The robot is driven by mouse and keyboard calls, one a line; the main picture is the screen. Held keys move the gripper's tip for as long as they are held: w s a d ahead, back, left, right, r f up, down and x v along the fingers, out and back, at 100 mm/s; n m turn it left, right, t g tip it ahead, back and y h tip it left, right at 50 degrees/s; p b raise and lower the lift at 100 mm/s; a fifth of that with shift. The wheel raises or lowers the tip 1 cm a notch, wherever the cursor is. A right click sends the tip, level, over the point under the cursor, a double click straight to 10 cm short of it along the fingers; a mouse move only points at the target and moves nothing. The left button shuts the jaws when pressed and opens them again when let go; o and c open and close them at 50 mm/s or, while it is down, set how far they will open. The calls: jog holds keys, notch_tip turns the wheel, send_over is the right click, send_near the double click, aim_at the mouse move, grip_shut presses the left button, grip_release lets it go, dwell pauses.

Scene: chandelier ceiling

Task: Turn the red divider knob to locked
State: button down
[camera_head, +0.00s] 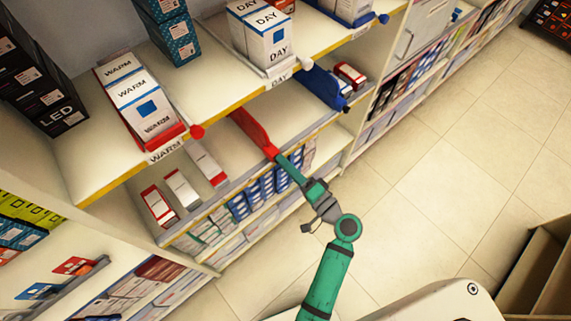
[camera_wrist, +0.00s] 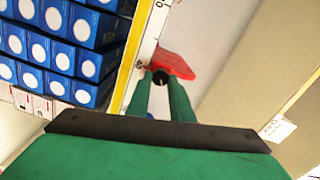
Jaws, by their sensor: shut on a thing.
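The red divider (camera_head: 250,130) stands on the lower shelf in the head view, its front end at the shelf's front edge. In the wrist view the red divider (camera_wrist: 176,63) shows just beyond my fingertips. My gripper (camera_head: 278,158) reaches in from the front and is shut at the divider's front end. In the wrist view my gripper (camera_wrist: 160,82) has its two green fingers on either side of a small dark round knob end (camera_wrist: 160,77). The fingers hide the knob in the head view, and I cannot read a lock mark.
Above, a red-edged tray holds WARM boxes (camera_head: 138,95), with a red knob (camera_head: 197,132) at its front. A blue divider (camera_head: 322,86) stands to the right. Blue boxes (camera_wrist: 65,45) fill the shelf below. The tiled floor (camera_head: 440,170) at right is clear.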

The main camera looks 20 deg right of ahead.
jog(key=m, duration=0.7)
jog(key=shift+f, duration=0.15)
dwell(0.4)
jog(key=c, duration=1.6)
grip_release()
jog(key=shift+o, duration=0.2)
jog(key=shift+s, duration=0.1)
jog(key=v, duration=1)
jog(key=shift+s, duration=0.35)
jog(key=shift+d, duration=0.15)
